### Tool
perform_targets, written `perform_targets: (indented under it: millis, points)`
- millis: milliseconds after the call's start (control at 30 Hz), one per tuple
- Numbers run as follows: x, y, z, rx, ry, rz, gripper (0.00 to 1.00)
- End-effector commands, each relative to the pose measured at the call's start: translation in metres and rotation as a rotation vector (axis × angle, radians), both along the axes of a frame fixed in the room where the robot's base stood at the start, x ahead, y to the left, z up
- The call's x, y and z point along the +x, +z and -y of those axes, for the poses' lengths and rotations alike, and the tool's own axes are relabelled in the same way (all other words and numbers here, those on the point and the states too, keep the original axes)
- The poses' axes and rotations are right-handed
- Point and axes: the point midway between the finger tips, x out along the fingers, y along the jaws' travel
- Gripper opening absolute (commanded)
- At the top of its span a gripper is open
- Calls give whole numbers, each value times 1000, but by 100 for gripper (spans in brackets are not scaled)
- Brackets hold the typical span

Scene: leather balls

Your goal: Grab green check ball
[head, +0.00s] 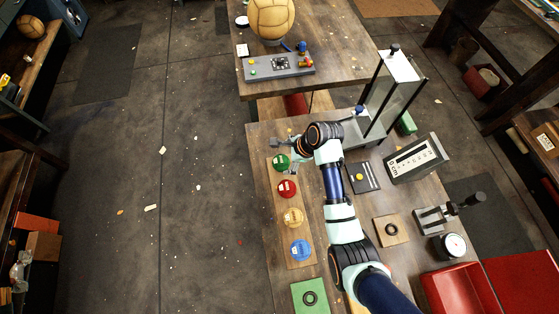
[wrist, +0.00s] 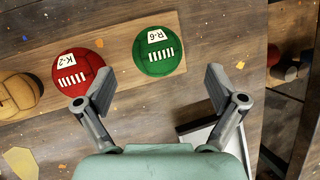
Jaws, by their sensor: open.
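The green check ball (head: 281,161) sits at the far end of a row of balls on a wooden strip (head: 288,213). In the wrist view the green ball (wrist: 159,52) shows a white label reading R-6 and white stripes. My gripper (wrist: 160,85) is open and empty. Its fingertips are spread, and the ball appears beyond them, between their lines, not gripped.
A red ball (wrist: 80,70) marked K-2 lies close beside the green one, with a tan ball (head: 293,217) and a blue ball (head: 302,250) further along. A dark flat plate (head: 363,177) and a tall metal-framed stand (head: 393,90) are right of my arm.

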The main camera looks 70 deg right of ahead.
Motion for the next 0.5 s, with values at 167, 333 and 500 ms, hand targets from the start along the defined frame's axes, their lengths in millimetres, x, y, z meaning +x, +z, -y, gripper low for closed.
perform_targets:
  millis: [167, 333, 500]
  points:
    - [8, -34, -2, 3, 2, -3, 94]
    - [16, -47, -1, 0, 2, -1, 94]
    - [17, -47, -1, -1, 2, -1, 94]
